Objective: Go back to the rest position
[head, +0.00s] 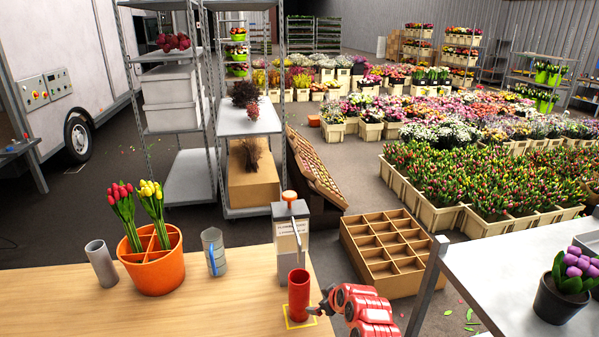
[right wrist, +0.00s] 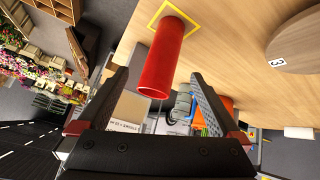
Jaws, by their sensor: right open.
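My right gripper (head: 322,303) is at the table's right end, close to the right side of the red tube (head: 299,296). In the right wrist view my right gripper's jaws (right wrist: 160,95) are spread apart and empty, with the red tube (right wrist: 163,55) beyond them. The tube stands upright inside a yellow square outline (head: 299,322). A red tulip bunch (head: 122,207) and a yellow tulip bunch (head: 152,200) stand in separate compartments of the orange bucket (head: 155,270). My left gripper is not in view.
A dispenser-like box with a lever (head: 290,238) stands behind the red tube. A divided crate (head: 386,250) is on the floor; a grey table (head: 520,260) stands at right.

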